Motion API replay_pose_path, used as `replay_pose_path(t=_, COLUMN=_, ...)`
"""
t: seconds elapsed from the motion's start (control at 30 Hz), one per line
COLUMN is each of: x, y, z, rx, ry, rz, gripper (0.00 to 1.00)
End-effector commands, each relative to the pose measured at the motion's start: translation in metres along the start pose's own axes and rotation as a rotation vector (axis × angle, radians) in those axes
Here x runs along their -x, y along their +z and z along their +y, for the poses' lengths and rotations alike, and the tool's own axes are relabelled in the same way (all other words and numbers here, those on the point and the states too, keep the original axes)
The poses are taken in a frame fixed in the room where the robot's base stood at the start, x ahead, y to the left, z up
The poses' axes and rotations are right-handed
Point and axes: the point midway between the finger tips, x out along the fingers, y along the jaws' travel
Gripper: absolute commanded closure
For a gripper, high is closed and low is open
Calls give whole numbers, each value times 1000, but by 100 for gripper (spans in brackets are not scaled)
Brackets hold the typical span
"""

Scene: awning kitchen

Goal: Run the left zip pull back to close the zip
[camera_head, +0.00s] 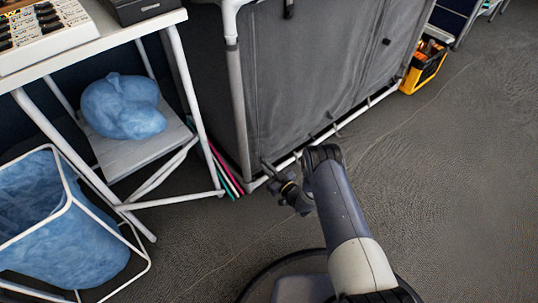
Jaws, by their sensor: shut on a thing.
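A grey fabric cabinet (310,70) on a white tube frame stands at the top middle. My gripper (266,166) is at its bottom left corner, low by the bottom rail. The gripper is shut on the left zip pull, which is too small and too covered by the fingers to make out. The front panel hangs down close to the bottom rail. A small dark tab (386,41) shows on the right part of the front, and a dark strap (289,8) hangs at the top.
A white-framed table (120,30) with a lower shelf bearing a blue bag (122,105) stands left. A wire-framed bin (60,215) with a blue liner is at the lower left. A yellow and black crate (424,68) stands beyond the cabinet. The floor at right is clear.

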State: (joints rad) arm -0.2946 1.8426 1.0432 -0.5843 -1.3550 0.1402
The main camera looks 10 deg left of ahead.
Motion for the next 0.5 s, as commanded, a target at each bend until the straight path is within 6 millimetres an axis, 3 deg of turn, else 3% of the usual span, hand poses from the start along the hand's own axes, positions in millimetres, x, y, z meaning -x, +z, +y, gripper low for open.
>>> replay_pose_path(t=0.2, x=3, y=11, z=-4, rx=0, ry=-2, rz=1, gripper=100)
replay_pose_path(t=0.5, x=2, y=11, z=-4, rx=1, ry=-2, rz=2, gripper=100)
